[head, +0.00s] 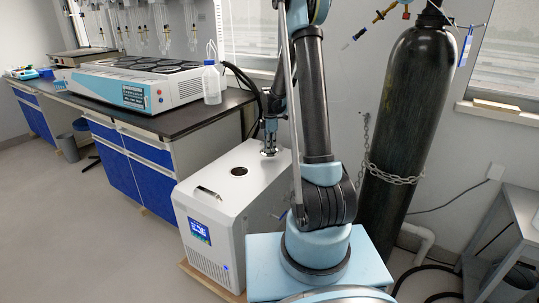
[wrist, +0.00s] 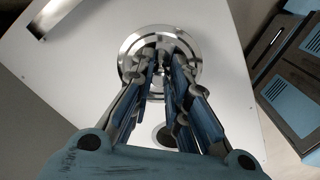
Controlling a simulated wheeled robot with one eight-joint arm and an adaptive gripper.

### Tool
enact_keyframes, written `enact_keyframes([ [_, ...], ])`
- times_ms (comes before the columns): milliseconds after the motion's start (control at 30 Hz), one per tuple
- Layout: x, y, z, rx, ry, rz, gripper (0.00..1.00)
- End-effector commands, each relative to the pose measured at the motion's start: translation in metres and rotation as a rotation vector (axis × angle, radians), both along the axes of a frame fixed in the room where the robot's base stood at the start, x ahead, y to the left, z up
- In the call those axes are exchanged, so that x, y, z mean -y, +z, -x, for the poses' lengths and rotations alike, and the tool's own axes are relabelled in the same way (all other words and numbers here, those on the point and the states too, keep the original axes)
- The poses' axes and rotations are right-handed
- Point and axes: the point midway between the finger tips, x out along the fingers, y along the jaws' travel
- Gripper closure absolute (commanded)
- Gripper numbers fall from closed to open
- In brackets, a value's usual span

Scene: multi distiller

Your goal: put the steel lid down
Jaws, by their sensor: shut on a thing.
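The round steel lid (wrist: 190,42) shows in the wrist view beneath my fingertips. My gripper (wrist: 161,66) is shut on the small knob at its middle, which the fingers mostly hide. In the head view the lid (head: 268,154) is small, under my downward-pointing gripper (head: 269,146), at the back of the white chiller's top (head: 215,182). Whether the lid touches the top or hangs just above it I cannot tell. The dark round opening (head: 238,171) in the chiller top is uncovered, nearer the front than the lid. The opening (wrist: 165,136) also shows between my fingers in the wrist view.
A metal handle (head: 209,192) lies across the chiller's front top edge. A bench (head: 160,122) with a multi-position heater (head: 140,84) and a plastic bottle (head: 211,83) stands behind left. A chained black gas cylinder (head: 408,110) stands to the right. Bare chiller top surrounds the lid.

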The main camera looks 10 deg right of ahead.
Motion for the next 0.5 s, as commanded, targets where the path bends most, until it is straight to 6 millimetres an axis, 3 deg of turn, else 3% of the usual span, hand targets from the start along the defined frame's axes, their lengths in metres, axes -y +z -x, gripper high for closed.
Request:
enact_keyframes([
  [233,0.0,-0.03,0.0,0.0,0.0,0.0,1.0],
  [500,0.0,-0.035,0.0,0.0,0.0,0.0,1.0],
])
